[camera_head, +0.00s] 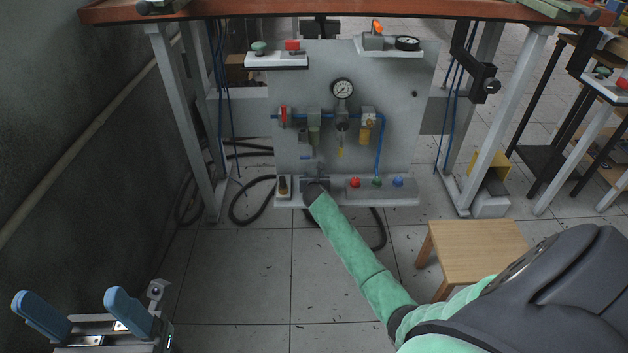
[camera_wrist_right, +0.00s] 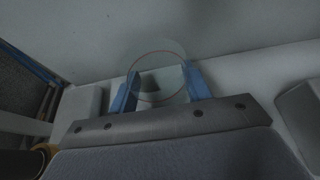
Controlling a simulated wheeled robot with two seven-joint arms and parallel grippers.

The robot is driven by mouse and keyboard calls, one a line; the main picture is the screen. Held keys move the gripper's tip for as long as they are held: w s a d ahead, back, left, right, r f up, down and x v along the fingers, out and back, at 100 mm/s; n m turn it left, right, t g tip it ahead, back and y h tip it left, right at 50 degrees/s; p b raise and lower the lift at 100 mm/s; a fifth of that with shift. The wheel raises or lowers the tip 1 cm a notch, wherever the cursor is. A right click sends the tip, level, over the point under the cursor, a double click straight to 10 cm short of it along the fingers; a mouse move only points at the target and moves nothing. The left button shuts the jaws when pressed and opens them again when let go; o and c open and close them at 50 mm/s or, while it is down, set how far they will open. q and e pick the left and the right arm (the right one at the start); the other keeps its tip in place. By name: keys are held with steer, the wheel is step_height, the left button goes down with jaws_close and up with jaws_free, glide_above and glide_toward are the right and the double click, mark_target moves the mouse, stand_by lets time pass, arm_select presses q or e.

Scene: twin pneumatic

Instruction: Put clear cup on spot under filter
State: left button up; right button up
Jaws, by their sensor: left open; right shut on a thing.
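The clear cup (camera_wrist_right: 162,72) shows faintly in the right wrist view as a see-through round shape with a thin reddish rim line. It sits between the two blue fingers of my right gripper (camera_wrist_right: 159,82), which is shut on it. In the head view my right gripper (camera_head: 315,187) is at the foot of the grey panel, and I cannot make out the cup there. A filter unit (camera_head: 314,136) hangs on the panel above the gripper. The spot under it is not clear to see. My left gripper (camera_head: 70,300) is open and empty at the lower left.
The grey panel (camera_head: 300,85) carries a gauge (camera_head: 342,88), blue tubing and hanging units. Red, green and blue knobs sit on its lower ledge (camera_head: 400,192). A wooden stool (camera_head: 478,238) stands at right. Black hoses lie on the floor. A dark wall is at left.

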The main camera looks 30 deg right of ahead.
steer(key=o, duration=1)
steer(key=shift+o, duration=0.2)
steer(key=shift+r, duration=0.1)
